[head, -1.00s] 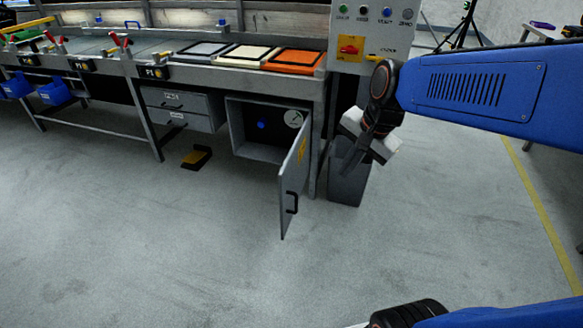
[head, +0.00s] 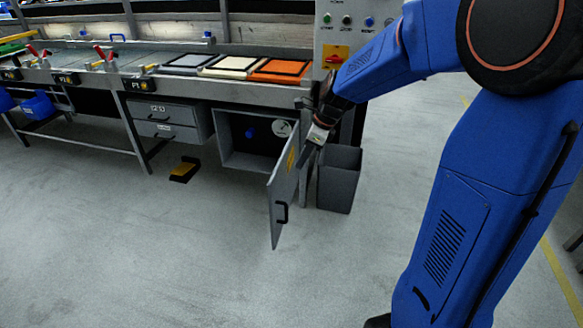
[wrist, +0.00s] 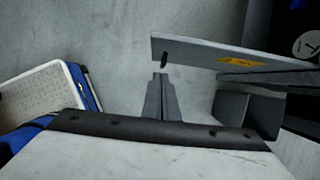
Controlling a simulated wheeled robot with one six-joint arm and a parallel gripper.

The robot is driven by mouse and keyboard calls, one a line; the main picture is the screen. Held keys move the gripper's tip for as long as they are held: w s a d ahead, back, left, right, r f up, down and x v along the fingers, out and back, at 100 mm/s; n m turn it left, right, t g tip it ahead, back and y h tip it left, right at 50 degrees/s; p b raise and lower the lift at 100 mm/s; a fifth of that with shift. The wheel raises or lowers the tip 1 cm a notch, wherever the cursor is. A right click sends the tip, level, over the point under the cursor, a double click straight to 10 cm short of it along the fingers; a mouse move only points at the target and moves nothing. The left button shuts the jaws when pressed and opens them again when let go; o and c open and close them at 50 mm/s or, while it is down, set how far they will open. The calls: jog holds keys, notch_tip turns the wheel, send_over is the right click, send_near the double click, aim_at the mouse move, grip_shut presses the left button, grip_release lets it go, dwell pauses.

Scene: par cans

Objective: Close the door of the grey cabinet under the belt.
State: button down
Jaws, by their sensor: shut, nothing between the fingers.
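The grey cabinet (head: 222,143) stands open under the belt, with a blue round thing and a pale disc inside. Its door (head: 282,203) swings out toward me, with a black handle (head: 281,212) on its outer face and a yellow label near the top. My gripper (head: 307,154) is at the right of the door, close to its upper edge; I cannot tell whether it touches. In the wrist view the fingers (wrist: 161,85) are together and empty, pointing toward the door (wrist: 215,54), with a gap showing there.
A grey bin (head: 340,182) stands just right of the door. Grey drawers (head: 165,120) are left of the cabinet, and a yellow and black pedal (head: 184,170) lies on the floor. Framed trays rest on the bench above. The floor in front is clear.

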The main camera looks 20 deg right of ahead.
jog(key=w+a+f, duration=0.3)
jog(key=a+f, duration=0.3)
jog(key=f, duration=0.2)
jog(key=shift+w+a+f, duration=0.2)
jog(key=shift+a+f, duration=0.05)
jog(key=shift+a, duration=0.1)
